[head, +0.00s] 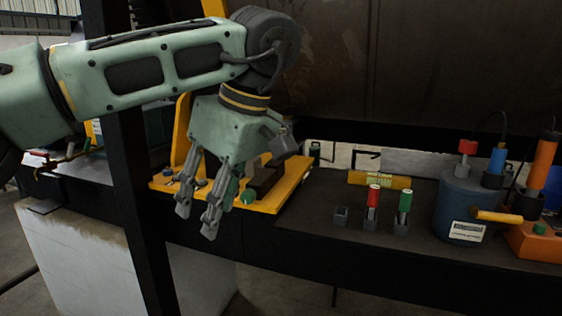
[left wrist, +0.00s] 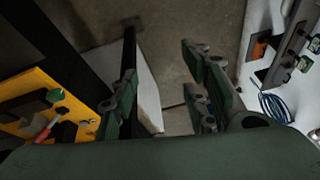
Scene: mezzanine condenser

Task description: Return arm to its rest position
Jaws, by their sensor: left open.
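My left arm (head: 150,70) reaches in from the left in the head view, pale green with dark joints. My left gripper (head: 198,222) points down in front of the dark bench's front edge, beside a yellow tray (head: 285,195). Its fingers are apart with nothing between them. In the left wrist view the two fingers (left wrist: 160,100) are spread, with the floor showing between them. My right gripper is in neither view.
A dark bench (head: 330,245) carries red and green cylinders (head: 374,195) in small holders, a yellow level (head: 380,180), a blue canister (head: 460,210) and an orange tool (head: 541,165). A dark post (head: 130,190) stands left of the gripper. A large dark tank (head: 400,60) fills the back.

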